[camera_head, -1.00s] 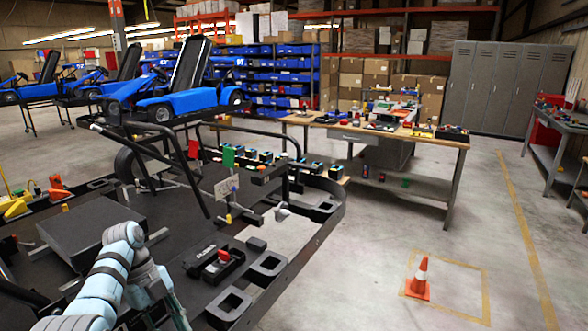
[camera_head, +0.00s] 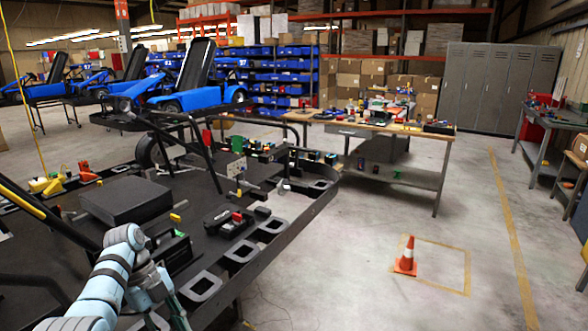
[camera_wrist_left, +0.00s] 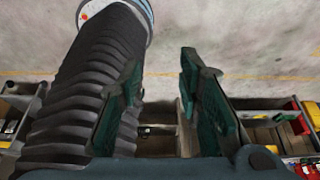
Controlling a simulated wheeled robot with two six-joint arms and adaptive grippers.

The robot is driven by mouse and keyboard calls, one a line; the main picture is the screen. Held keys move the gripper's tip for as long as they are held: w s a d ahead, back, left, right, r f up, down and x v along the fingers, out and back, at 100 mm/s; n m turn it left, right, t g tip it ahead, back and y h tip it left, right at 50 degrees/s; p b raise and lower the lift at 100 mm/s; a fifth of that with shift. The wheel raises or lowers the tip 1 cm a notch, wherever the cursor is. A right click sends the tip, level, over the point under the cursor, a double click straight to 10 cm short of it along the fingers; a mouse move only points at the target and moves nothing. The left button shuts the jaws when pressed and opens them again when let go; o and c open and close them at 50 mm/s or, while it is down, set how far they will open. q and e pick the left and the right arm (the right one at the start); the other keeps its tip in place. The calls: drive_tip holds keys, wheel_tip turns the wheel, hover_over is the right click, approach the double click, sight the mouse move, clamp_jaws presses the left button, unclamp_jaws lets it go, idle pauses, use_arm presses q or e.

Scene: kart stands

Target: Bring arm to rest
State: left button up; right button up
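My left arm (camera_head: 100,285) comes in from the lower left of the head view, pale blue with dark bands, in front of the black kart stand (camera_head: 225,270). Its gripper is only partly seen there, at the bottom edge. In the left wrist view my left gripper (camera_wrist_left: 160,72) has its two dark green fingers spread apart with nothing between them. Concrete floor and part of a dark frame show beyond the fingers. A dark ribbed cylinder stands close along the left finger. My right gripper is in neither view.
The stand carries a black box (camera_head: 125,199), yellow parts (camera_head: 47,186) and a small black-and-red item (camera_head: 236,221). A workbench (camera_head: 375,130) stands behind it. An orange cone (camera_head: 406,257) is on open floor to the right. Grey lockers (camera_head: 500,85) line the back.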

use_arm(q)
drive_tip(key=s+a+f+n+y, duration=0.1)
drive_tip(key=s+f+n, duration=0.35)
drive_tip(key=f, duration=0.65)
drive_tip(key=s+f+n+t+y, duration=0.1)
drive_tip(key=s+f+n, duration=0.35)
drive_tip(key=f, duration=0.65)
drive_tip(key=s+a+f+n+y, duration=0.1)
drive_tip(key=s+f+n, duration=0.35)
drive_tip(key=f, duration=0.65)
drive_tip(key=s+f+n, duration=0.3)
drive_tip(key=s+f, duration=0.1)
drive_tip(key=s, duration=0.6)
drive_tip(key=s+d+f+n+t+y, duration=0.1)
drive_tip(key=s+f+n, duration=0.2)
drive_tip(key=s, duration=0.7)
drive_tip(key=s+f+n+t, duration=0.1)
drive_tip(key=s+f+n, duration=0.3)
drive_tip(key=s, duration=0.7)
drive_tip(key=shift+d+f+y, duration=0.3)
drive_tip(key=shift+f, duration=0.3)
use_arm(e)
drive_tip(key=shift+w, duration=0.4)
